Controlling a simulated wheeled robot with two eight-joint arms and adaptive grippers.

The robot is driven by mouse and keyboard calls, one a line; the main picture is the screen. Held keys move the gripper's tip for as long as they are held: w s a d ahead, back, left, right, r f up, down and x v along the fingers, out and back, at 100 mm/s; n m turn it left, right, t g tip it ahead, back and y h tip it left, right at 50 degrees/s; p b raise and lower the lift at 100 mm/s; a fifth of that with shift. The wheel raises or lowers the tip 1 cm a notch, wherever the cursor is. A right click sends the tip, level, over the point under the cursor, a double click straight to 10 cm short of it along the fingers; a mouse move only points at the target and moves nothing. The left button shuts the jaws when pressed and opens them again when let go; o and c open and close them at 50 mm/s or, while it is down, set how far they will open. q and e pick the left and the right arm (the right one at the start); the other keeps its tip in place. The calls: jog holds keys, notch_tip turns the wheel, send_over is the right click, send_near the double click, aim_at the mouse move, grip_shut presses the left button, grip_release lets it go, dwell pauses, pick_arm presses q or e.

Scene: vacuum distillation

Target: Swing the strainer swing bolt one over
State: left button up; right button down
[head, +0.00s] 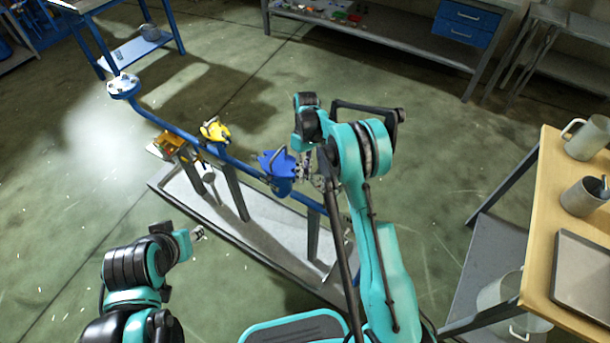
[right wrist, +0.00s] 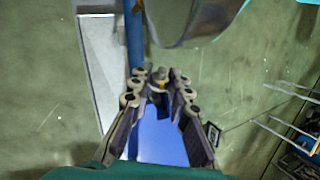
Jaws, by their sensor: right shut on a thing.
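The blue strainer (head: 276,165) sits on a blue pipe line above a pale tray on the floor. It also shows as a blue surface beneath the fingers in the right wrist view (right wrist: 158,138). My right gripper (head: 310,170) is at the strainer's right side, partly hidden by my arm. In the right wrist view my right gripper (right wrist: 159,88) is shut on the swing bolt (right wrist: 158,77), a small grey piece with a brass-coloured part between the fingertips. The bolt's lower end is hard to make out. My left gripper (head: 194,233) is away from the strainer at lower left, its fingers too small to judge.
A yellow fitting (head: 214,132) and an orange one (head: 169,143) stand along the pipe left of the strainer. The tray (head: 265,238) lies below. A wooden table (head: 545,235) with metal mugs is at right. Open floor lies behind.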

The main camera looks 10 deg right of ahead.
jog(key=c, duration=1.6)
grip_release()
jog(key=shift+c, duration=0.2)
jog(key=v, duration=1.2)
